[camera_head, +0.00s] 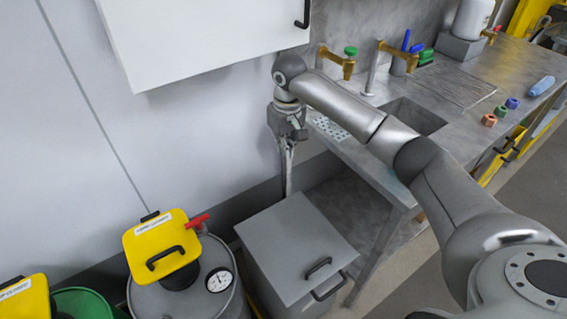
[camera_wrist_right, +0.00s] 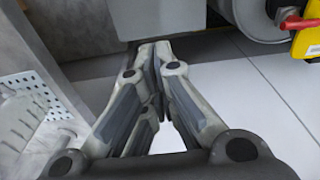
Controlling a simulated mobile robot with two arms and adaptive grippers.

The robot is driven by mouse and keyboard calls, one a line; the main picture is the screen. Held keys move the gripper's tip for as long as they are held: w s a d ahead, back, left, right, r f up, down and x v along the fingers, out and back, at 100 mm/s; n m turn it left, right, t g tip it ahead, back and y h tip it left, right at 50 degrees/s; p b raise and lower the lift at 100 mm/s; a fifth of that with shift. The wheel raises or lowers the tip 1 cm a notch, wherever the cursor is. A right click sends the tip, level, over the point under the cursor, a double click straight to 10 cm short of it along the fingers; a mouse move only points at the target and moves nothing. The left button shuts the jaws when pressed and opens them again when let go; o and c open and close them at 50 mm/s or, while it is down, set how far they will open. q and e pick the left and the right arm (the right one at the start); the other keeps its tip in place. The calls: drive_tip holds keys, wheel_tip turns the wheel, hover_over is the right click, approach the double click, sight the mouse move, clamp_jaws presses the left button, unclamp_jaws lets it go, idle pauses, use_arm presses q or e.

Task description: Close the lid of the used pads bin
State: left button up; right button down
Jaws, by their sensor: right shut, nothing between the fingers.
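A grey square bin (camera_head: 262,284) stands on the floor in the middle of the head view; no label on it is readable, so I take it as the used pads bin. Its flat grey lid (camera_head: 290,240) with a black handle (camera_head: 318,267) appears to lie down over the top; I cannot tell whether a small gap is left. My right gripper (camera_head: 287,188) points down at the lid's back edge, by the wall. It is shut and empty; contact with the lid is unclear. The right wrist view shows its closed fingers (camera_wrist_right: 158,75). My left gripper is not in view.
A drum (camera_head: 190,300) with a yellow lid (camera_head: 160,245), red lever (camera_head: 198,220) and gauge (camera_head: 219,280) stands left of the bin. A green container (camera_head: 82,303) is further left. A white cabinet (camera_head: 200,35) hangs above; a sink counter (camera_head: 365,145) is right.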

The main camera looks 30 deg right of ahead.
wheel_tip(320, 180, down, 11)
drive_tip(key=d+p, duration=0.1)
drive_tip(key=p, duration=0.2)
drive_tip(key=shift+s+d+f+p, duration=0.2)
drive_tip(key=shift+s+d+p, duration=0.1)
drive_tip(key=shift+s+p, duration=0.1)
idle(0.3)
